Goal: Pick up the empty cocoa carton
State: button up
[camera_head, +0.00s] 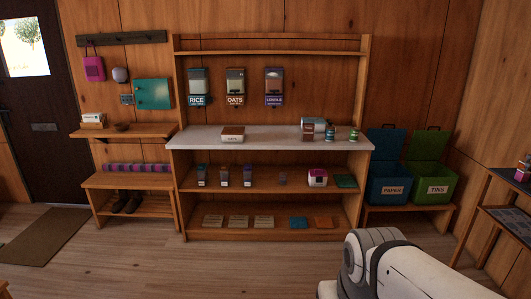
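A small upright brown carton (308,132) stands on the right part of the pale counter (265,142), in front of a grey-blue item (320,123). It may be the cocoa carton, but its label is too small to read. I cannot tell whether it is empty. A low box with a brown top (232,134) sits left of centre on the same counter. Part of my white arm shows at the bottom right, well short of the counter. My gripper is not in view.
Two small tins (330,133) (354,134) stand right of the brown carton. RICE (198,86), OATS and a third dispenser hang above. A blue PAPER bin (390,185) and green TINS bin (431,183) stand open at right. The floor (220,270) before the shelves is clear.

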aim_at(308, 128)
jog(key=z, duration=0.05)
jog(key=i, duration=1.55)
jog(key=z, duration=0.35)
jog(key=i, duration=2.4)
jog(key=z, duration=0.25)
